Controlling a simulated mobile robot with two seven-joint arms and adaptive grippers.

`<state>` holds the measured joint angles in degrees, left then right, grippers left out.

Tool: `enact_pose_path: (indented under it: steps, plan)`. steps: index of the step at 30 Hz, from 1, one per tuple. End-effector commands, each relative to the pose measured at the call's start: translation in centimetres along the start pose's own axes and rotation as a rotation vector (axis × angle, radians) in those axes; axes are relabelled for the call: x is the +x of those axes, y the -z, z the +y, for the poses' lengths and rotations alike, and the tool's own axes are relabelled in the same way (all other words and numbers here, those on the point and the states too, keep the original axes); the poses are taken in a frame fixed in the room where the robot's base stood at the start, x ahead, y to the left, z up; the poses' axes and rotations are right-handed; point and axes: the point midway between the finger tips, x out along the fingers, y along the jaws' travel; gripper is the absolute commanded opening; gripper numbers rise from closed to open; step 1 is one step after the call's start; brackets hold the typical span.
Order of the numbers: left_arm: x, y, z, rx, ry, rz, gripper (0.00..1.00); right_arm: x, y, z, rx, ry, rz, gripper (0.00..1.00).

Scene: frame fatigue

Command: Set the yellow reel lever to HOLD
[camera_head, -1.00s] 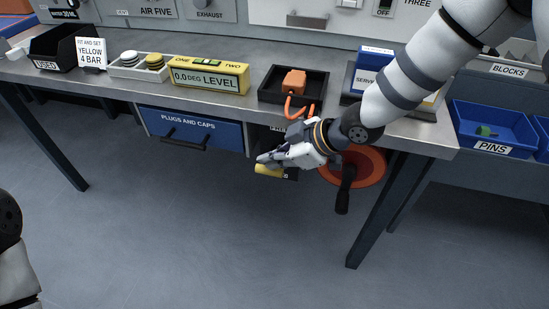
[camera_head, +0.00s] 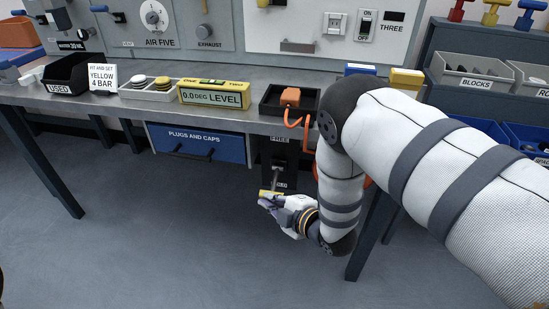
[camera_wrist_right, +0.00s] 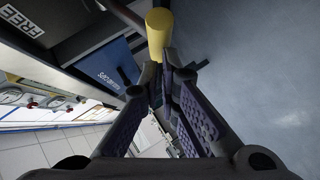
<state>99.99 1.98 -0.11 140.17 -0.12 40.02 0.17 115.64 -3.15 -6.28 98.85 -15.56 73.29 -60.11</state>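The reel lever's yellow handle (camera_head: 270,192) is below the bench front, at the end of a grey rod (camera_head: 277,177). The lever points down near the lower label, which reads HOLD and is partly covered. The FREE label (camera_head: 280,139) is at the top of its dark plate. My right gripper (camera_head: 265,202) is at the handle from below. In the right wrist view its fingertips (camera_wrist_right: 165,82) come close together, and the yellow handle (camera_wrist_right: 160,36) shows just beyond them. I cannot tell whether they touch it. My left gripper is not in view.
A blue PLUGS AND CAPS drawer (camera_head: 198,143) is left of the lever. An orange hose (camera_head: 297,117) hangs from a black tray above. The floor at lower left is clear.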

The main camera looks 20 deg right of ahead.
Motion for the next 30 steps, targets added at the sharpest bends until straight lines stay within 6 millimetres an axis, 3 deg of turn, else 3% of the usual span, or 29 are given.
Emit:
enact_pose_path:
  steps: [4, 21, 30]
  plan:
    - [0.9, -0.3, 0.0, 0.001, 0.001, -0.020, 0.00, 0.6, -0.8, -1.0, -0.071, -0.074, -0.004, 0.00]
    - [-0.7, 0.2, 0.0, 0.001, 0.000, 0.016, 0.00, -0.1, 0.1, 1.0, -0.063, -0.074, -0.002, 0.00]
    - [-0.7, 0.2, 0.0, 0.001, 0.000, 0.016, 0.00, -0.1, 0.1, 0.7, -0.061, -0.068, -0.003, 0.00]
